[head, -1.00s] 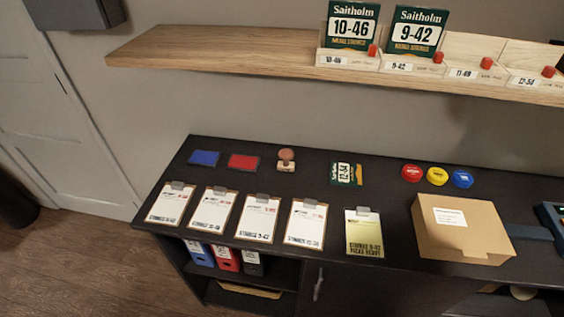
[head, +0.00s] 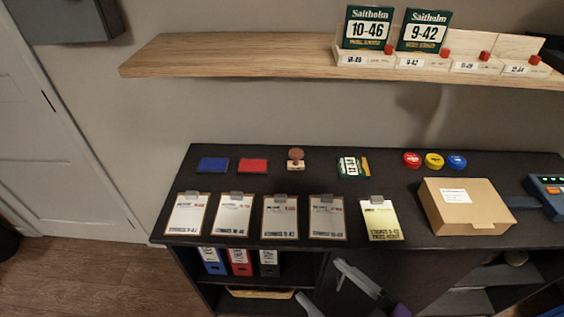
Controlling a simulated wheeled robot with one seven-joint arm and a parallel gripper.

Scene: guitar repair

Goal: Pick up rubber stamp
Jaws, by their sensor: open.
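The rubber stamp (head: 296,160) stands upright on the dark cabinet top (head: 330,190), near its back edge. It has a round brown knob and a pale wooden base. It is right of the red ink pad (head: 253,166) and the blue ink pad (head: 213,164). Nothing covers or touches it. Parts of what looks like my own arm show low in the picture, in front of the cabinet. I cannot make out my gripper in this view.
Several clipboards (head: 233,214) lie along the cabinet's front edge. A green string pack (head: 348,167) lies right of the stamp, then three round tins (head: 434,160) and a cardboard box (head: 464,207). A wooden shelf (head: 220,54) with string boxes overhangs behind.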

